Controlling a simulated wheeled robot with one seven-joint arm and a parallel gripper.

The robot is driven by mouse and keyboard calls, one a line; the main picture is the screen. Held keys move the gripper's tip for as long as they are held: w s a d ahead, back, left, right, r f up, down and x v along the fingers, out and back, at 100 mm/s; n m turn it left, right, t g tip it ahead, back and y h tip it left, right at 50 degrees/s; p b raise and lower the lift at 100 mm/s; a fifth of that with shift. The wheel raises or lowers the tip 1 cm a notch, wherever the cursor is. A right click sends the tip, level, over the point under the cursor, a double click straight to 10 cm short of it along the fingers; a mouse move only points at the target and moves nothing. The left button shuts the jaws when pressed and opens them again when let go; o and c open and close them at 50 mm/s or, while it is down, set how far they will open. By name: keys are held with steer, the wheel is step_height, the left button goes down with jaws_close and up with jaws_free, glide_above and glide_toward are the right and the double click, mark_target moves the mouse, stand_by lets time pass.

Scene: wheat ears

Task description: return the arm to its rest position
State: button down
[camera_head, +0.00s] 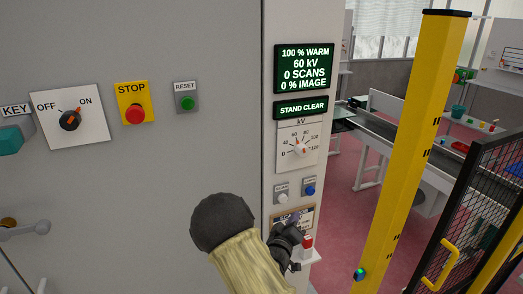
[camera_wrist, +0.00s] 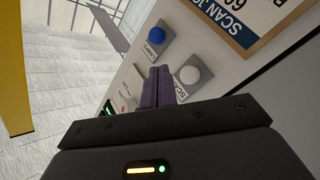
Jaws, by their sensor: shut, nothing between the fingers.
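My arm (camera_head: 245,255) reaches up from the bottom of the head view, in front of the grey cabinet and its narrow control column. My gripper (camera_head: 287,240) is low at the column, in front of a framed card (camera_head: 306,218) that it partly hides. In the wrist view, its two purple fingers (camera_wrist: 158,80) are together and empty. They point along the panel between a white button (camera_wrist: 190,75) and a blue button (camera_wrist: 154,35). I cannot tell whether they touch the panel.
The cabinet has a STOP button (camera_head: 135,114), RESET button (camera_head: 186,103) and OFF/ON switch (camera_head: 70,119). A display (camera_head: 304,68) reads 100 % WARM, 60 kV, 0 SCANS. A red-and-white item (camera_head: 307,244) sits beside the gripper. A yellow post (camera_head: 412,140) and mesh gate (camera_head: 480,200) stand right.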

steer(key=s+f+m+g+y+b, duration=0.2)
steer(key=s+f+m+g+y, duration=0.25)
steer(key=s+g+y, duration=0.2)
steer(key=s+r+g+y+b, duration=0.1)
steer(key=s+g, duration=0.6)
steer(key=s, duration=1.3)
steer(key=shift+s+d+r+y+b, duration=0.2)
steer(key=shift+s+r+y+b, duration=0.2)
steer(key=shift+y+b, duration=0.25)
